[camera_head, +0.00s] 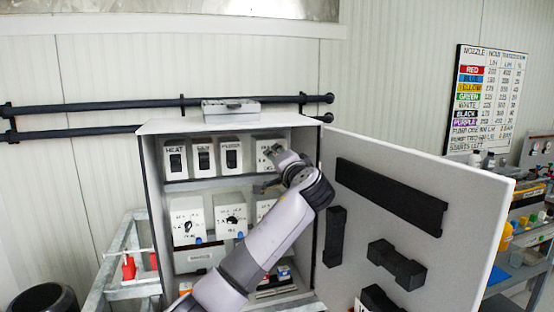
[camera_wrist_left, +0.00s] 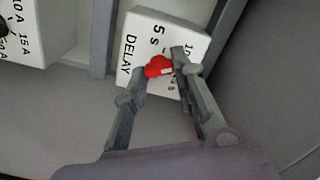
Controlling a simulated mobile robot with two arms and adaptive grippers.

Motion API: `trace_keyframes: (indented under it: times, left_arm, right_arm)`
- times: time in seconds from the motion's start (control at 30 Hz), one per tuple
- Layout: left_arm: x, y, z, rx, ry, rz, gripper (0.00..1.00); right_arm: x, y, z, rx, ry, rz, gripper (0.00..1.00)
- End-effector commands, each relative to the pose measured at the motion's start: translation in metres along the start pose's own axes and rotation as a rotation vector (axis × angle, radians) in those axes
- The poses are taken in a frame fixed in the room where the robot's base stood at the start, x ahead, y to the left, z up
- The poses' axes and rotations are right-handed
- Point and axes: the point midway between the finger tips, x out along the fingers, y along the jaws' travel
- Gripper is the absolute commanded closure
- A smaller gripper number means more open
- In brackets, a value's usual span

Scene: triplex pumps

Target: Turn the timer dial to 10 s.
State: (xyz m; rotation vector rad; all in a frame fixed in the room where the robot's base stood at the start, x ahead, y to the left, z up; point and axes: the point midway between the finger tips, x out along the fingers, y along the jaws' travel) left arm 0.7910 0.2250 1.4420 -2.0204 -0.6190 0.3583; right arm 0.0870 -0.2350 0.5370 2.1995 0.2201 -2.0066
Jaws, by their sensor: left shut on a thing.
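The timer box (camera_wrist_left: 135,22) is white and marked "DELAY", "5 s" and a partly covered "10". Its red dial (camera_wrist_left: 158,67) has a pale mark and sits between the fingertips of my left gripper (camera_wrist_left: 160,70), which is shut on it. Where the mark points is hard to tell, as a finger covers part of the scale. In the head view my left gripper (camera_head: 270,184) reaches into the open cabinet (camera_head: 147,170) at its right side. My arm hides most of the timer box there. My right gripper is not in view.
The cabinet door (camera_head: 470,200) stands open to the right, with black blocks on its inner face. White boxes labelled "HEAT" (camera_head: 174,145) and others fill the upper shelf. More dial boxes (camera_head: 231,220) stand on the shelf below, close to the left of my arm.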

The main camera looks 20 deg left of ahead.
Motion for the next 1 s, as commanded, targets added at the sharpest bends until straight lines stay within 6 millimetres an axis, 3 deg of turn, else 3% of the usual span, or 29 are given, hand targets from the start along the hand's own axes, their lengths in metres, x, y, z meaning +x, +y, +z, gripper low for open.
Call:
trace_keyframes:
  times: [0.2, 0.23, 0.5, 0.83, 1.0]
  left_arm:
    - [-0.001, 0.002, 0.000, 0.000, 0.000, 0.003, 1.00]
    - [-0.001, 0.002, 0.000, 0.000, 0.000, 0.003, 0.73]
    - [0.000, 0.001, 0.000, -0.001, 0.000, 0.002, 0.55]
    - [-0.002, 0.001, 0.000, -0.002, 0.001, 0.001, 0.55]
    - [-0.018, 0.001, -0.002, -0.003, 0.004, 0.002, 0.55]
  right_arm:
    - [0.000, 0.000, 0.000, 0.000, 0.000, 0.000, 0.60]
    - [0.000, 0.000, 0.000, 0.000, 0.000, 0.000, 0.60]
    - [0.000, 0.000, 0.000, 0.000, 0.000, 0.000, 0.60]
    - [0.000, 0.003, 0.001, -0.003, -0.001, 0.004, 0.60]
    - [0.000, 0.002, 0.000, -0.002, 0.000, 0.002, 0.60]
